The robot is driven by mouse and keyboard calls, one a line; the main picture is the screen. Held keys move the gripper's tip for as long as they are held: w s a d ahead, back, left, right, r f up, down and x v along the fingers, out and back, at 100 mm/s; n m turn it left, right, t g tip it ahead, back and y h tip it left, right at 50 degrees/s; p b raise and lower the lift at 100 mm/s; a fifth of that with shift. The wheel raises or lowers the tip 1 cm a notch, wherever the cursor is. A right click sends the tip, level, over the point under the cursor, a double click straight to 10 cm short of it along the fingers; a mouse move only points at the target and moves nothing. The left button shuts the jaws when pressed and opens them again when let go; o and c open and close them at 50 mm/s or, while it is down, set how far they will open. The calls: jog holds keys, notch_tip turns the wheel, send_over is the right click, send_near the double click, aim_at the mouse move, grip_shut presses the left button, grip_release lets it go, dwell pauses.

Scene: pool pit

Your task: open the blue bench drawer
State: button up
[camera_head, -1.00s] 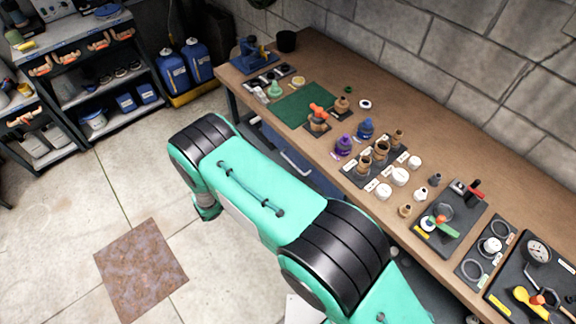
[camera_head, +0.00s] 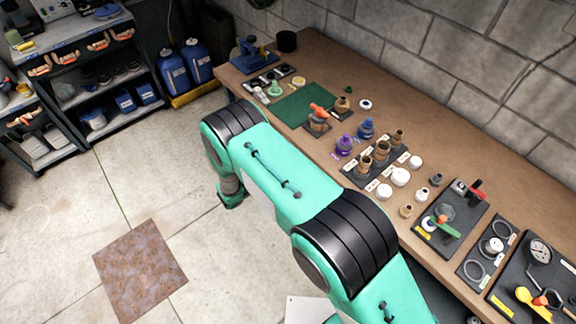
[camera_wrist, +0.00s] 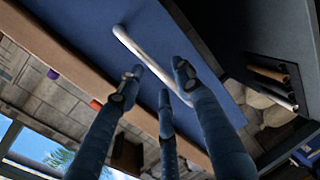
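The blue drawer front (camera_wrist: 95,35) fills the upper middle of the wrist view, tilted in the picture. Its pale metal bar handle (camera_wrist: 138,50) runs diagonally across it. My gripper (camera_wrist: 160,75) points at the drawer front, with its dark blue fingers spread apart. The handle passes across the gap between the fingertips. I cannot tell whether any finger touches it. Nothing is held. In the head view my arm hides the drawer and the handle, and the gripper's fingers are not visible there.
The wooden bench top (camera_head: 450,145) above the drawer carries bottles, fittings and a green mat (camera_head: 303,105). A block wall stands behind it. Shelves (camera_head: 110,75) and blue containers (camera_head: 174,72) stand at the left. The tiled floor (camera_head: 110,200) before the bench is clear, with a rusty plate (camera_head: 140,270).

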jog(key=shift+c, duration=0.3)
grip_shut()
jog(key=f+b+v, duration=0.3)
jog(key=v, duration=1.2)
jog(key=s+a+f+b+v, duration=0.1)
jog(key=f+b+v, duration=0.2)
jog(key=v, duration=1.3)
jog(key=shift+s+a+f+b, duration=0.2)
jog(key=shift+f+b, duration=0.15)
jog(key=shift+o, duration=0.3)
grip_release()
